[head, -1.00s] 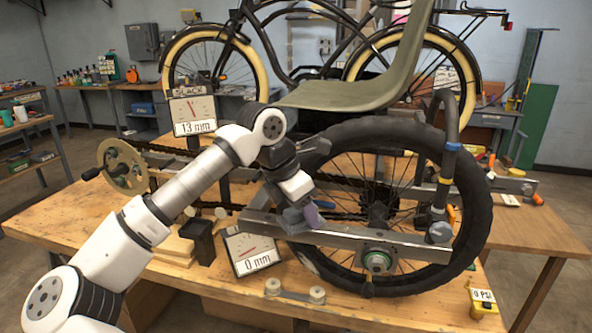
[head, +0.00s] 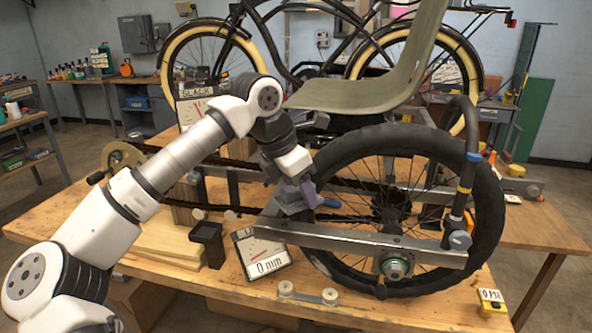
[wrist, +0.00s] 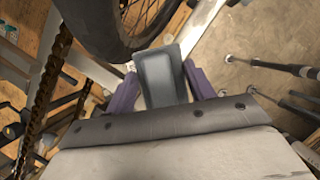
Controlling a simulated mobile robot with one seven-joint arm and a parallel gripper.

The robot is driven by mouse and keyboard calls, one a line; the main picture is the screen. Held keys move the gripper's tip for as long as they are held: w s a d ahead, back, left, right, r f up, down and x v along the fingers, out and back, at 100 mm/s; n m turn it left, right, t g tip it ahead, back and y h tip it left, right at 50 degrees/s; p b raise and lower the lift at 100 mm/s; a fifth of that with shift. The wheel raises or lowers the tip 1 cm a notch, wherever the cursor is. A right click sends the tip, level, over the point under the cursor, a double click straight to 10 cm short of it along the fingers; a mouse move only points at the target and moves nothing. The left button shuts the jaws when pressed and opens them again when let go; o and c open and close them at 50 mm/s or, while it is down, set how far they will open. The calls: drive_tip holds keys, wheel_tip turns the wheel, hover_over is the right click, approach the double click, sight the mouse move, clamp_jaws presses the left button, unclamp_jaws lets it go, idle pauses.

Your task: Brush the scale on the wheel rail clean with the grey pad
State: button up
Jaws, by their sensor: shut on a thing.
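My gripper (head: 302,197), with purple fingers, is shut on the grey pad (wrist: 162,78), which shows between the fingers in the wrist view. In the head view a grey block at the fingertips appears to be the pad (head: 291,203). It is over the left part of the wheel rail (head: 335,240), close to the rail's upper edge; I cannot tell if it touches. The rail is a long silver bar running across the front of the black-tyred wheel (head: 492,215). No scale on the rail can be made out at this size.
A small bar with two white rollers (head: 307,295) lies in front. The chain and frame run behind my arm.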

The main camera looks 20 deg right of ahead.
drive_tip(key=shift+r+p, duration=0.45)
drive_tip(key=shift+r, duration=0.6)
drive_tip(key=shift+f, duration=0.1)
